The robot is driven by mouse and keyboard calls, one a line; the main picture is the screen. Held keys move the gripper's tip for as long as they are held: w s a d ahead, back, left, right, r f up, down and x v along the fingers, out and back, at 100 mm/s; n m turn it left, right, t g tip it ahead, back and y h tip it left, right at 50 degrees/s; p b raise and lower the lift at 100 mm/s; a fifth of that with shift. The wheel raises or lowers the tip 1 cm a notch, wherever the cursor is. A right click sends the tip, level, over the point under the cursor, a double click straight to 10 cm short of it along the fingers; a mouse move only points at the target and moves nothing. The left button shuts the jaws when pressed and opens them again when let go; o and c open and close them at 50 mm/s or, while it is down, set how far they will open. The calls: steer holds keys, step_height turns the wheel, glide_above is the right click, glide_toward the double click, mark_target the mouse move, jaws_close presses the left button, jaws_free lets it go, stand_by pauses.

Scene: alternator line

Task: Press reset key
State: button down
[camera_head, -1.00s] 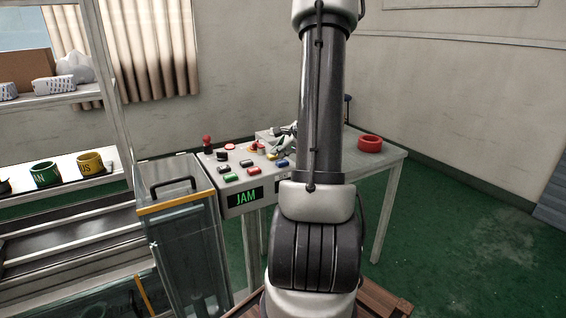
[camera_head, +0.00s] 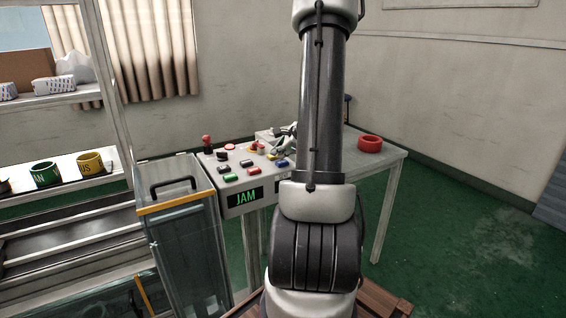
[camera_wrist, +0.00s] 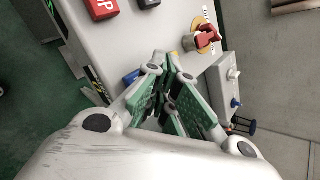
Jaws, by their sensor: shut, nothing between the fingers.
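The control panel (camera_head: 240,205) shows a green JAM display (camera_head: 245,197) on its front and several coloured keys on top. A blue key (camera_head: 281,164) is near the panel's right end; a blue key (camera_wrist: 131,77) also shows in the wrist view, partly hidden by my gripper. A red key (camera_wrist: 101,8) ending in "P" and a black key (camera_wrist: 148,3) lie beyond it. I cannot read a reset label on any key. My gripper (camera_wrist: 170,66) is shut and empty, above the panel close to the blue key; contact cannot be told. My arm hides part of the panel.
A red rotary switch (camera_wrist: 204,38) on a yellow disc and a grey box (camera_wrist: 226,88) with knobs are close to my gripper. A red ring (camera_head: 369,143) lies on the table at right. A glass-sided cabinet (camera_head: 176,185) with a handle adjoins the panel.

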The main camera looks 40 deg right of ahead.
steer(key=shift+f, duration=0.1)
stand_by(0.3)
steer(key=shift+f, duration=0.55)
stand_by(0.4)
steer(key=shift+r, duration=0.65)
steer(key=shift+r, duration=0.1)
steer(key=shift+r, duration=2.95)
